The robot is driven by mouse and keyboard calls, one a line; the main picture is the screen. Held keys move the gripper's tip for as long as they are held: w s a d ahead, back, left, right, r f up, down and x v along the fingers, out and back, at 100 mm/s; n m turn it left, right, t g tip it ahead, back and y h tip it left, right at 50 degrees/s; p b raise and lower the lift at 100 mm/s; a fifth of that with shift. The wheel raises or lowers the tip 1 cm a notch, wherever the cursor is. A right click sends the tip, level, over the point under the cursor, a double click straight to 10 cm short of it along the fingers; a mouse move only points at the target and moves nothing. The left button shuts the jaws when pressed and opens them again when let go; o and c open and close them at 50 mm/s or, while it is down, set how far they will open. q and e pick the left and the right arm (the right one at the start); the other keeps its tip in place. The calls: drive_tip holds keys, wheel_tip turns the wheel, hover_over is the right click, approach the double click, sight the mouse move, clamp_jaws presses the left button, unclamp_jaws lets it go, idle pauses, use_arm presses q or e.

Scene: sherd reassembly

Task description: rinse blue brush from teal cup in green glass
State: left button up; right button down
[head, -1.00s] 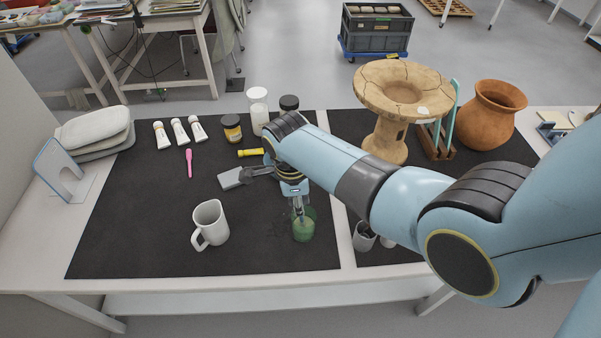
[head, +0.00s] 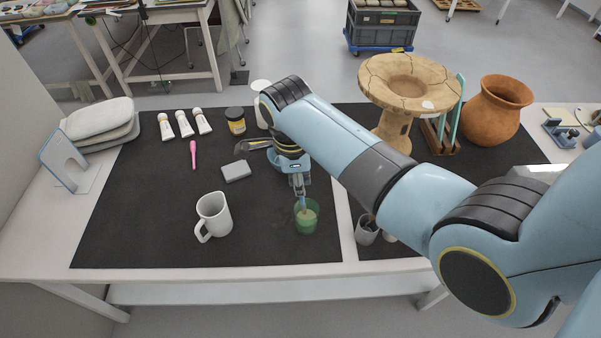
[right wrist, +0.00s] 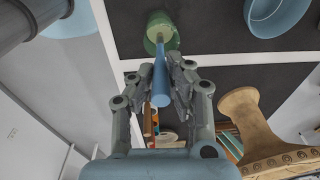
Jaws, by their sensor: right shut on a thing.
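The green glass (head: 306,219) stands upright near the front middle of the dark mat. It holds pale, cloudy contents. My right gripper (head: 300,187) is above it, shut on the blue brush (right wrist: 160,83). In the right wrist view, the brush's thick blue handle sits between the fingertips (right wrist: 161,68) and points at the green glass (right wrist: 161,34). The brush's lower end reaches down at the glass mouth; its tip is hard to make out. My left gripper is not in view.
A white mug (head: 213,216) stands left of the glass. A grey cup (head: 366,231) is to its right, partly behind my arm. A grey block (head: 236,171), pink tool (head: 193,154) and paint tubes (head: 184,124) lie farther back. The left front mat is clear.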

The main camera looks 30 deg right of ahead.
drive_tip(key=shift+a+r, duration=0.1)
drive_tip(key=shift+r, duration=1.7)
drive_tip(key=shift+r, duration=1.4)
